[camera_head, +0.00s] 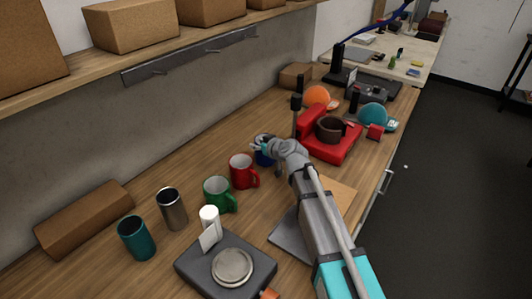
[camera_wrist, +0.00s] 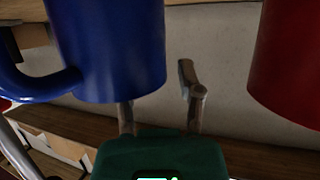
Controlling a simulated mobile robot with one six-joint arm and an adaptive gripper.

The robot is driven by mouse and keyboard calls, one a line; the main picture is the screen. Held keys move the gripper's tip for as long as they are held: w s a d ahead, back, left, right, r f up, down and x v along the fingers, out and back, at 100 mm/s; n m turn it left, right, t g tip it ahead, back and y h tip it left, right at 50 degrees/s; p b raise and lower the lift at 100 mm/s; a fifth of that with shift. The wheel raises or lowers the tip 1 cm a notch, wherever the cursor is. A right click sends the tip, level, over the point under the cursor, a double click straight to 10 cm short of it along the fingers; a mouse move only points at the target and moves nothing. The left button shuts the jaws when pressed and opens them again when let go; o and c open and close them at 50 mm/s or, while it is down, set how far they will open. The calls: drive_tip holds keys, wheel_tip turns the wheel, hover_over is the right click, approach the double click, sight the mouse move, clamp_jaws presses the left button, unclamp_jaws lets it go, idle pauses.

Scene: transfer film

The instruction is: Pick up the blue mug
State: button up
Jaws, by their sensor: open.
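The blue mug (camera_head: 262,159) stands on the wooden counter, largely hidden by my gripper (camera_head: 263,143) in the head view. The wrist view shows the blue mug (camera_wrist: 112,50) large at upper left, its handle on the left. My gripper is open. One finger shows bare beside the mug's right side; the mug's edge hides the tip of the other. I cannot tell whether either finger touches the mug. Nothing is visibly held.
A red mug (camera_head: 242,171) stands close to the blue one and shows at the wrist view's right edge (camera_wrist: 288,65). A green mug (camera_head: 218,194) is nearer the front. A red machine (camera_head: 343,151) with a dark cup is to the right. A shelf (camera_head: 105,70) hangs above.

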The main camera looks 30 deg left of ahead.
drive_tip(key=shift+c, duration=0.3)
clamp_jaws()
drive_tip(key=shift+r, duration=0.15)
drive_tip(key=shift+r+p, duration=1)
drive_tip(key=shift+p, duration=0.1)
drive_tip(key=s+d+r+p, duration=0.9)
drive_tip(key=d+r+p, duration=0.1)
drive_tip(key=shift+s+r+p, duration=0.4)
